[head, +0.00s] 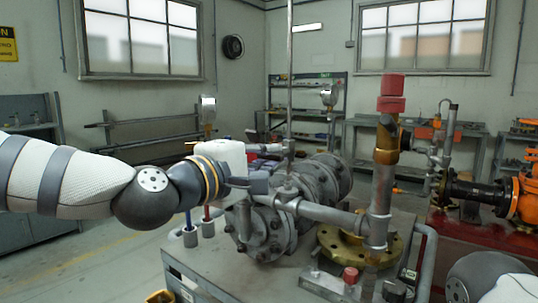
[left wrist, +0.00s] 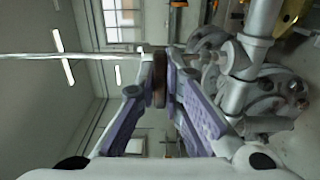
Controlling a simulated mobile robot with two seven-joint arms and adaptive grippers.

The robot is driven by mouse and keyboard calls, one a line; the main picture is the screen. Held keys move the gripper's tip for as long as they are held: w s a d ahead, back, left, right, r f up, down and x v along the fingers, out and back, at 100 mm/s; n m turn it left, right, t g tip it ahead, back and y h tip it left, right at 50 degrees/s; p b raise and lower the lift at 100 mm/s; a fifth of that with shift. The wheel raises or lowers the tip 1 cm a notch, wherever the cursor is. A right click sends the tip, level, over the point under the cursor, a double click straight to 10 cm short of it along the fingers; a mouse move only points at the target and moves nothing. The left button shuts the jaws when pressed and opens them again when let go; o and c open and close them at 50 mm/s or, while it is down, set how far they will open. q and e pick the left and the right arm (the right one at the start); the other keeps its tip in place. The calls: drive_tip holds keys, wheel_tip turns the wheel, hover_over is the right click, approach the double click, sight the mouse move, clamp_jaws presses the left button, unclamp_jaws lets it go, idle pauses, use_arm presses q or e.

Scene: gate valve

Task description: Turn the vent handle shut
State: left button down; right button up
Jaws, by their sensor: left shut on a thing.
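My left gripper (head: 258,183) reaches in from the left in the head view, up to the grey pipework on the bench. In the left wrist view its two purple-grey fingers (left wrist: 167,85) close from both sides on a thin brown, round-edged piece, which I take to be the vent handle (left wrist: 160,78). Only its edge shows there, so its turn angle cannot be told. In the head view I cannot make out the handle at the fingers. The grey pipe and valve body (head: 265,230) lie just below and right of the gripper. My right gripper is out of view.
A vertical pipe with a red cap (head: 391,92) and brass fitting (head: 386,142) stands right of the gripper. A brass flange (head: 335,242) lies on the bench. Floor at left is clear.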

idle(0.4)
use_arm(q)
drive_tip(key=c, duration=1.7)
unclamp_jaws()
drive_tip(key=v, duration=1.2)
